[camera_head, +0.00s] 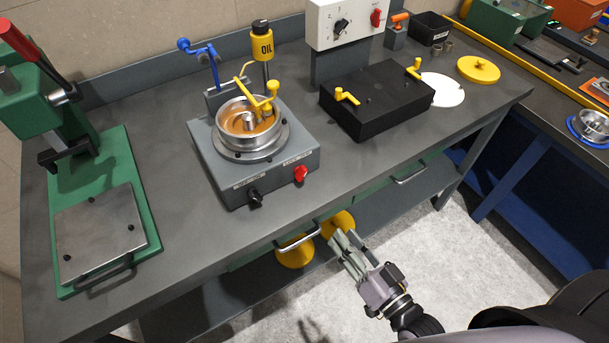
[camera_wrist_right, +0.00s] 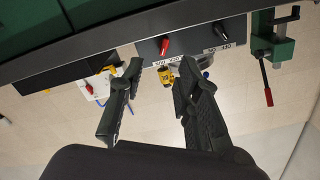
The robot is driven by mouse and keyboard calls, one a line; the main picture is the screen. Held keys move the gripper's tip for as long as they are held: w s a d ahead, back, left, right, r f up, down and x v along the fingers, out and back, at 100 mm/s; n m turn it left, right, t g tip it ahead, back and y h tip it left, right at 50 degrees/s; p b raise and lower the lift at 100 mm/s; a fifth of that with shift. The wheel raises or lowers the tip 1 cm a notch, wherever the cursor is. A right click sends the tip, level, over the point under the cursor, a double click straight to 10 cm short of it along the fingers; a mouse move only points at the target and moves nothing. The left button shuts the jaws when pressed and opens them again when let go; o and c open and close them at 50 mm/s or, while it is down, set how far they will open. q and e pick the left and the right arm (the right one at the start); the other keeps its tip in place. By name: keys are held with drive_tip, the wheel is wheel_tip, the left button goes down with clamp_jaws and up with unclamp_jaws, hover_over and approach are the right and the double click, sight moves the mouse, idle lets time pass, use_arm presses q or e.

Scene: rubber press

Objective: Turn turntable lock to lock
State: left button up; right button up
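The grey turntable unit (camera_head: 262,168) stands on the bench with a round metal bowl (camera_head: 250,127) on top. On its front face are a black knob (camera_head: 255,197) at left and a red knob (camera_head: 301,174) at right, with labels too small to read surely. The right wrist view, upside down, shows the red knob (camera_wrist_right: 165,46) and black knob (camera_wrist_right: 220,32) beyond the fingers. My right gripper (camera_head: 346,241) is open and empty, in front of the bench and below its top, apart from the unit. My left gripper is out of view.
A green press (camera_head: 105,205) stands at left. A black box with yellow clamps (camera_head: 378,97) is right of the unit. A drawer handle (camera_head: 298,240) sticks out below the bench edge near my right gripper. Yellow round things (camera_head: 294,254) lie under the bench.

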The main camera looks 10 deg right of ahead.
drive_tip(key=r, duration=0.2)
drive_tip(key=p, duration=0.3)
approach(303, 178)
drive_tip(key=x, duration=0.9)
drive_tip(key=shift+w+a, duration=0.1)
drive_tip(key=shift+w, duration=0.05)
drive_tip(key=shift+c, duration=0.3)
clamp_jaws()
